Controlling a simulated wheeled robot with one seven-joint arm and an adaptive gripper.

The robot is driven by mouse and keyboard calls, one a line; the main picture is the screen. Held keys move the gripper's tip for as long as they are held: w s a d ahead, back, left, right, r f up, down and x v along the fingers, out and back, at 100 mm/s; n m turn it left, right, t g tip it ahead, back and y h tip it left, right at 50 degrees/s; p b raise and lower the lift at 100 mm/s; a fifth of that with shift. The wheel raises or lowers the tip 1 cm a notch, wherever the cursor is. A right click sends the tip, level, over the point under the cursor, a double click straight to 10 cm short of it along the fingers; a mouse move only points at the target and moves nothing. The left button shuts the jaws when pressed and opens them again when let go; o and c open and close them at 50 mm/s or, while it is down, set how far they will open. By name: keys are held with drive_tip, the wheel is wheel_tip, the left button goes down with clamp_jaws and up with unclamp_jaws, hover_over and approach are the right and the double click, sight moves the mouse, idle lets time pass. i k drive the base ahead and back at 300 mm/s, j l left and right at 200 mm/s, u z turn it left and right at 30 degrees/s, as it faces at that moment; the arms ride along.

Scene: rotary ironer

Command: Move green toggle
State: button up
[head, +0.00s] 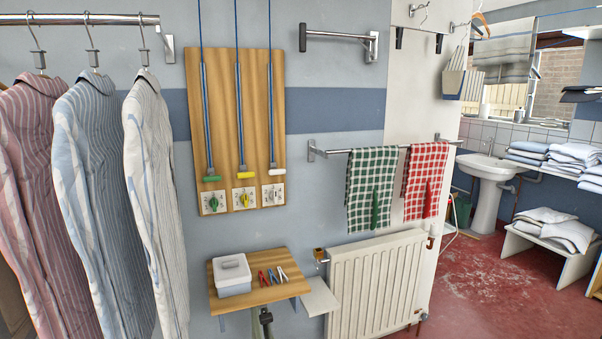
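A wooden board (262,120) on the wall carries three hanging rods with cross handles: a green handle (211,179) at the left, a yellow handle (241,175) in the middle and a white handle (273,171) at the right. Under each handle is a small light plate with a knob. The left plate's green toggle (214,203) stands roughly upright, just below the green handle. A yellow toggle (244,198) and a pale toggle (274,194) sit on the other two plates. I cannot make out my gripper in the head view.
A wooden shelf (256,298) below the board holds a white box (232,274) and several pegs (272,276). A small dark item (265,317), unclear, shows under it. Striped shirts (95,180) hang at left. A radiator (378,285) and towel rail (330,151) are at right.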

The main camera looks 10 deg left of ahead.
sight(212, 177)
drive_tip(key=u, duration=1.1)
drive_tip(key=i, duration=0.95)
